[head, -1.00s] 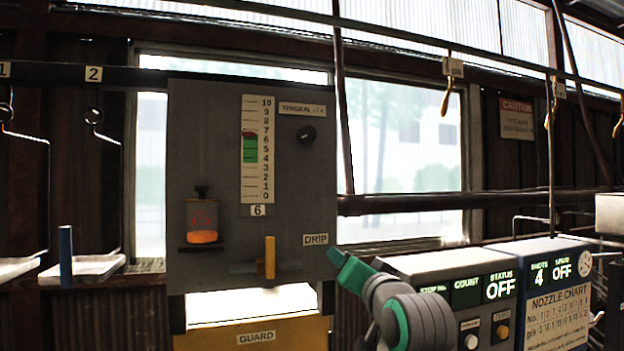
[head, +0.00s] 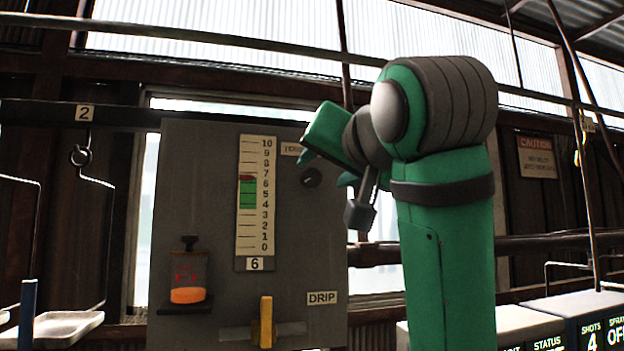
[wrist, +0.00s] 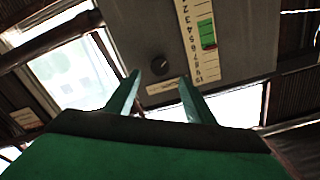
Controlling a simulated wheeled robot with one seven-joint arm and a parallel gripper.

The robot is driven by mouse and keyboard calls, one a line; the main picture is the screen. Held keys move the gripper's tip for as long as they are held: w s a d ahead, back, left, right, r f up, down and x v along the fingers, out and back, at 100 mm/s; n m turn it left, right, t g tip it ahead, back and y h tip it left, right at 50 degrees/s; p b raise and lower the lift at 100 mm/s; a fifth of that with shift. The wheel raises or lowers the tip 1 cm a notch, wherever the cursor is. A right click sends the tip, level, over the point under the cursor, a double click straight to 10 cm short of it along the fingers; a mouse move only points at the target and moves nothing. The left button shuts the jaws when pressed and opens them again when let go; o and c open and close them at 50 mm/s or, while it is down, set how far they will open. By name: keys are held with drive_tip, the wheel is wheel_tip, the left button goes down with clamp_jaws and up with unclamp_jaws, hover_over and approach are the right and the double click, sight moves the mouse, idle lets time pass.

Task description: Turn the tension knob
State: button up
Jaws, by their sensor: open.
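The tension knob (head: 312,177) is a small round black dial on the upper right of a grey panel (head: 205,150). Its label (head: 291,149) is partly hidden behind my gripper. In the wrist view the knob (wrist: 160,64) lies ahead of the fingertips, nearer the left one. My gripper (head: 305,158) is at the knob's upper right in the head view. In the wrist view its two green fingers (wrist: 160,77) are apart with nothing between them. I cannot tell how far the fingertips are from the panel. The tension scale (head: 256,195) shows a green band with a red top near 6 to 7.
A yellow lever (head: 266,322) sits low on the panel beside the DRIP label (head: 322,298). An orange-filled cup (head: 188,280) is at lower left. Control boxes (head: 585,318) stand at lower right. A hook marked 2 (head: 81,155) hangs at left.

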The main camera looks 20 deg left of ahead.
sight(313, 177)
drive_tip(key=x, duration=0.9)
drive_tip(key=shift+w+a, duration=0.15)
drive_tip(key=shift+w, duration=0.1)
drive_tip(key=shift+c, duration=0.5)
drive_tip(key=c, duration=1)
